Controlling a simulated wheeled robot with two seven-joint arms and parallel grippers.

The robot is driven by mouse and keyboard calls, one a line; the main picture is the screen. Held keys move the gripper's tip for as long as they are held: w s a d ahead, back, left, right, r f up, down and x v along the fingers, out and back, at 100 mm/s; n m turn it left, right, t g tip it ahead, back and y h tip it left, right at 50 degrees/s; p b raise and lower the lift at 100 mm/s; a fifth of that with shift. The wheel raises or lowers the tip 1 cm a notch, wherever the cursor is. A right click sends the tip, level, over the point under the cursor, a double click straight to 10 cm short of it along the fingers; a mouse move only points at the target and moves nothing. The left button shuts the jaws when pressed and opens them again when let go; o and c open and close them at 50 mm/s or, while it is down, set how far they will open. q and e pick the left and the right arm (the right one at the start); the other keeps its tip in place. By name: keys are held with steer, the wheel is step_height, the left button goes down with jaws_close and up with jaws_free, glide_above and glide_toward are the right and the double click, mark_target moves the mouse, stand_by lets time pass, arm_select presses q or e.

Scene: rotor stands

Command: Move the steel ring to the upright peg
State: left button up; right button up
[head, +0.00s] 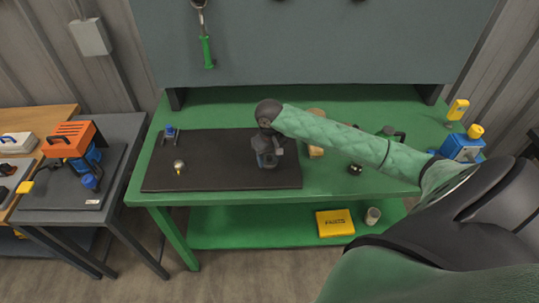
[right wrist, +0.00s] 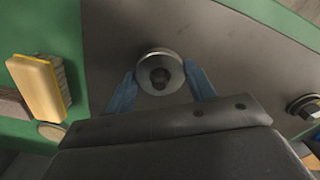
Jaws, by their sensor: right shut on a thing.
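The steel ring (right wrist: 172,64) shows in the right wrist view as a thick, shiny ring with a dark centre. It sits between the blue fingers of my right gripper (right wrist: 160,88), which are shut on it. I cannot tell whether a peg stands inside the ring. In the head view my right gripper (head: 267,162) is over the right part of the dark mat (head: 222,171), and the ring is hidden there. A small upright metal post (head: 179,166) stands on the left part of the mat. A grey piece with a blue top (head: 169,131) is behind it. My left gripper is not in view.
A brush (head: 315,149) lies right of the mat on the green bench (head: 222,202); it also shows in the wrist view (right wrist: 39,86). A metal fitting (right wrist: 303,107) is at that view's right edge. Blue equipment (head: 461,147) stands at the bench's right end. The mat's middle is clear.

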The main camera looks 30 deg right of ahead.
steer(key=shift+f, duration=1.05)
stand_by(0.4)
steer(key=o, duration=1.5)
steer(key=shift+c, duration=0.2)
steer(key=shift+r+p, duration=1.6)
steer(key=shift+p, duration=0.15)
steer(key=shift+r+p, duration=1.05)
steer(key=shift+r, duration=1.85)
